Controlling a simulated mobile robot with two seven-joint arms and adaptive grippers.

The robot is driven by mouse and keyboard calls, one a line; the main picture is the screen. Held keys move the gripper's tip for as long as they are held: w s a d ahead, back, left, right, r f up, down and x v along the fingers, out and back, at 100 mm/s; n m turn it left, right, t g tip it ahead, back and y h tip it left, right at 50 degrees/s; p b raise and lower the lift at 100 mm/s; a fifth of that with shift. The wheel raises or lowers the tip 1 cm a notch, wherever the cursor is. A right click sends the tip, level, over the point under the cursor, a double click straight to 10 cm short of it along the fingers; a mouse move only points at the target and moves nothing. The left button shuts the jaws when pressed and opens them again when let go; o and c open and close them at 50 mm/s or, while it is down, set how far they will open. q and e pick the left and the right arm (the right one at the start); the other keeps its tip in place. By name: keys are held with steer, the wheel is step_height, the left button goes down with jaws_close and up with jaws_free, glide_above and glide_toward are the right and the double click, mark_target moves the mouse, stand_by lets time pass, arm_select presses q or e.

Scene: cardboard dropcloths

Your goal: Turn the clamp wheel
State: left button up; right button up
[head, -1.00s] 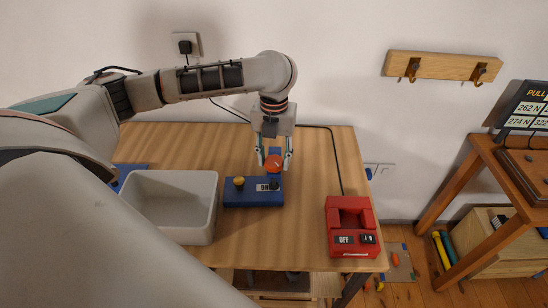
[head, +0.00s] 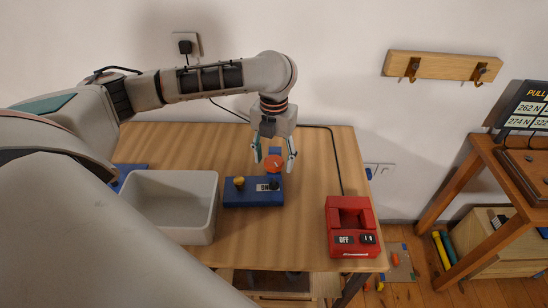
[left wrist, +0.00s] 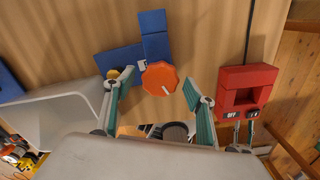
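The clamp wheel (head: 273,163) is a round orange-red knob with scalloped edges on a blue fixture (head: 254,193) on the wooden table. In the left wrist view the wheel (left wrist: 158,72) faces me, with a short white mark at its lower right. My left gripper (head: 274,162) points down over the wheel, its two fingers spread on either side. In the left wrist view the fingers of the gripper (left wrist: 151,79) show clear gaps to the wheel. Whether the tips are level with the wheel is hard to tell.
A yellow knob (head: 239,182) sits on the blue fixture. A white bin (head: 182,238) stands left of it. A red device (head: 352,240) marked OFF stands at the table's right. Bare tabletop (head: 310,190) lies between fixture and device. A wooden hook rail (head: 440,66) hangs on the wall.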

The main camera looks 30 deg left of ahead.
mark_target(274, 161)
arm_select(q)
steer(key=shift+r, duration=0.15)
step_height(274, 161, up, 12)
stand_by(0.7)
steer(key=shift+f, duration=0.2)
